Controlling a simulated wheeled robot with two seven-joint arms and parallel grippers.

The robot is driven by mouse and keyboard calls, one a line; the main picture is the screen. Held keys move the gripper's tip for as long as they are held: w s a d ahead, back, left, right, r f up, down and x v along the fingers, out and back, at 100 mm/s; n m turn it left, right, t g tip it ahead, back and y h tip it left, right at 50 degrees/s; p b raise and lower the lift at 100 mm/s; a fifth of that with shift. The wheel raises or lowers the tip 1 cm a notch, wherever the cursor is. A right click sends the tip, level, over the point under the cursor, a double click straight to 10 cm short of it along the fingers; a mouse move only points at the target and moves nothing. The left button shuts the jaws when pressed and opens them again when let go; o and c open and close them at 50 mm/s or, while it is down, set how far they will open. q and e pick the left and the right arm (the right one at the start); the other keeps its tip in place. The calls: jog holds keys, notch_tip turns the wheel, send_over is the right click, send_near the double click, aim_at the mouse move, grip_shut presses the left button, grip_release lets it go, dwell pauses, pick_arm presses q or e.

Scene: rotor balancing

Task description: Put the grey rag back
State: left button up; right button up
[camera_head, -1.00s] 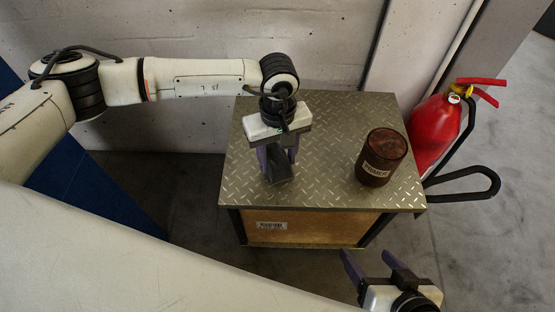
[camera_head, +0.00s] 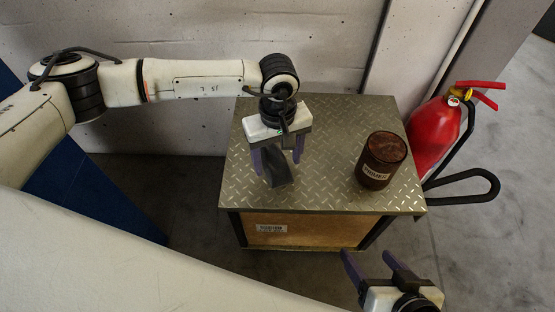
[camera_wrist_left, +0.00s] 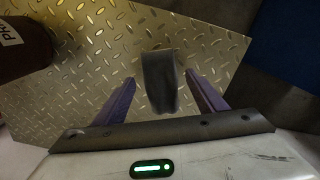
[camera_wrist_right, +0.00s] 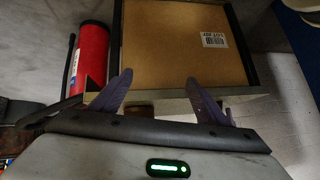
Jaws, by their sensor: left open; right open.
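The grey rag (camera_head: 279,172) is a small dark grey piece on the metal tread-plate table top (camera_head: 325,190), left of the middle. It also shows in the left wrist view (camera_wrist_left: 160,84). My left gripper (camera_head: 277,164) is over the rag from above, open, with one finger on each side. In the left wrist view a gap shows between the rag and each finger. The upper part of the rag is partly hidden by the gripper in the head view. My right gripper (camera_head: 367,257) is open and empty, low in front of the table.
A dark red-brown can with a label (camera_head: 382,160) stands on the right of the table top. A red fire extinguisher (camera_head: 434,132) stands right of the table, beside a black bar. A cardboard-coloured box (camera_wrist_right: 185,45) is under the table top. The plate's front middle is clear.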

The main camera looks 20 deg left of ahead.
aim_at(278, 162)
pick_arm(q)
notch_tip(278, 162, up, 11)
jog(key=p, duration=0.2)
pick_arm(e)
jog(key=shift+s+d+r+m+t+h, duration=0.35)
jog(key=shift+s+d+r, duration=0.25)
jog(key=shift+d, duration=0.2)
